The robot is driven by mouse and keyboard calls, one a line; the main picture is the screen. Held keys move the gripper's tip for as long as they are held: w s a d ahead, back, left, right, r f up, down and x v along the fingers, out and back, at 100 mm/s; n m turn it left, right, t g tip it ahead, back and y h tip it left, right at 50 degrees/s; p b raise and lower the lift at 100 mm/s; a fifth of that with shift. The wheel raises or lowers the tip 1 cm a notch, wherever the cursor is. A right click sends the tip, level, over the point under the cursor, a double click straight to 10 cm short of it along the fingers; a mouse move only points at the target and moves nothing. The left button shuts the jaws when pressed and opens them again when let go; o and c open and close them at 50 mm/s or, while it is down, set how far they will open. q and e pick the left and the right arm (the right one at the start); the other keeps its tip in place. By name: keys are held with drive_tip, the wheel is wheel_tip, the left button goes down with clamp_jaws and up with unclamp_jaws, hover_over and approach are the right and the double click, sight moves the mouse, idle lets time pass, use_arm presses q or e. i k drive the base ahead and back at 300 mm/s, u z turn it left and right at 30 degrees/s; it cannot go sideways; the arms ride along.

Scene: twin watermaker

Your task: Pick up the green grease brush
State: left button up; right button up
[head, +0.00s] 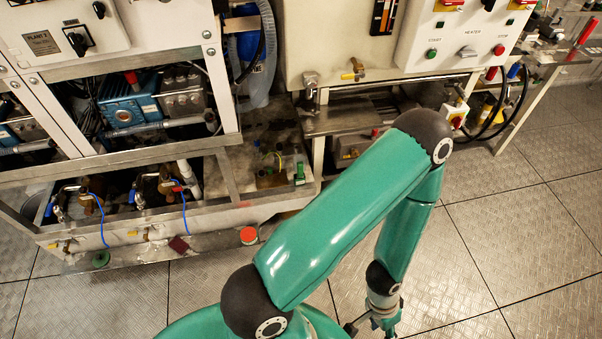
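A small upright green item (300,173), which may be the green grease brush, stands at the right end of the low shelf by the machine frame. It is too small for me to make out bristles or a handle. My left gripper (372,328) hangs down at the bottom edge of the head view, to the right of and nearer than the green item, well apart from it. Its fingertips are cut off by the picture edge, so its opening is hidden. My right gripper is not in view.
Small bottles (271,172) stand beside the green item. A red round cap (249,235), a dark red cloth (179,244) and a green round piece (101,259) lie along the front ledge. A frame post (318,150) rises close by. The plated floor (500,240) at right is clear.

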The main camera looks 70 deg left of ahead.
sight(300, 164)
drive_tip(key=z, duration=1)
drive_tip(key=i, duration=0.15)
drive_tip(key=u, duration=3)
drive_tip(key=i, duration=1)
drive_tip(key=z, duration=0.3)
